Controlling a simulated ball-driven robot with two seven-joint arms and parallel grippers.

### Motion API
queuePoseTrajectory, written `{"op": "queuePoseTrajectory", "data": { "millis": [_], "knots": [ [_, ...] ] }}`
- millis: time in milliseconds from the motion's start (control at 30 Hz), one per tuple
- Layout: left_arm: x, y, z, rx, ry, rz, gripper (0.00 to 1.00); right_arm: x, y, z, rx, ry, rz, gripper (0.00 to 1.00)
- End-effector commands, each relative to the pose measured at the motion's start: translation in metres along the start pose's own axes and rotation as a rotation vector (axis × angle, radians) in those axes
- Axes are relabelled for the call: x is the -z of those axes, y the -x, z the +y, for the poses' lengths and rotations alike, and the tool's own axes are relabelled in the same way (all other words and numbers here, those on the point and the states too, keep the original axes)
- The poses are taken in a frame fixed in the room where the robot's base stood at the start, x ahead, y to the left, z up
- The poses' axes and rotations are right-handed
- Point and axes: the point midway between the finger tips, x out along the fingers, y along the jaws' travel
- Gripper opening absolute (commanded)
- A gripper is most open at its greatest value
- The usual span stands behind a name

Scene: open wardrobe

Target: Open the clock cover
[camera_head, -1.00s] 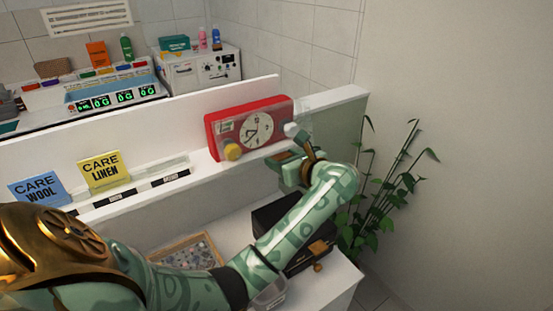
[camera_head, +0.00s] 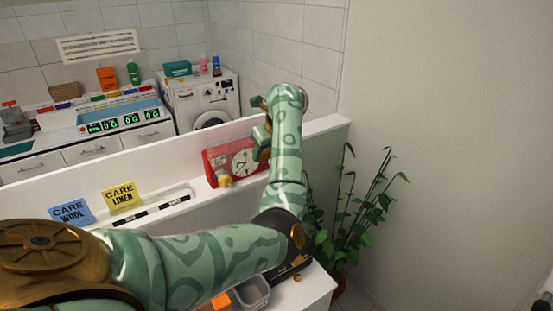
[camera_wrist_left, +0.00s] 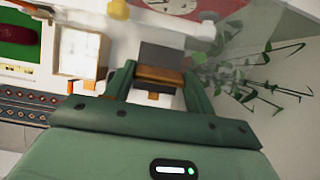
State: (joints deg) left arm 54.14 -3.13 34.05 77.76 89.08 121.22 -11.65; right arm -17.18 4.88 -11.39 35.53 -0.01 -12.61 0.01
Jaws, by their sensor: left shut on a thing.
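The red clock (camera_head: 222,157) stands on the white ledge, with a white dial and a yellow knob (camera_head: 224,181) at its lower front. In the left wrist view, the clock's dial (camera_wrist_left: 178,5) shows at the top edge. A hazy clear pane, the clock cover (camera_wrist_left: 228,45), shows to the right of the fingers there. My left gripper (camera_head: 262,130) is at the clock's right side and is shut on the cover; its fingers also show in the left wrist view (camera_wrist_left: 158,80). My arm hides the clock's right edge and the grip. How far the cover stands open cannot be told. My right gripper is out of view.
Yellow (camera_head: 121,197) and blue (camera_head: 72,213) care cards stand on the ledge to the left. A leafy plant (camera_head: 350,210) grows right of the ledge's end. A washing machine (camera_head: 205,100) and a counter with green displays are behind. A grey bin (camera_head: 252,292) is below my arm.

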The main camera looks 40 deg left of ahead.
Motion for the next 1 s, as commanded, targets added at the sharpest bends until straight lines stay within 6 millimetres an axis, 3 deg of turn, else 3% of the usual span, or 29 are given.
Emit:
{"op": "queuePoseTrajectory", "data": {
  "millis": [100,500,1000],
  "knots": [
    [-0.021,0.013,0.001,0.003,0.002,-0.013,0.13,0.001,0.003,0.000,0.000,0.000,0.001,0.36],
    [-0.063,0.029,0.003,-0.001,0.002,-0.017,0.14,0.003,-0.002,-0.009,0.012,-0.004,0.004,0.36],
    [-0.080,0.033,0.003,-0.004,0.002,-0.016,0.14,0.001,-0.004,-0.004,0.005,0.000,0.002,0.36]
  ]
}}
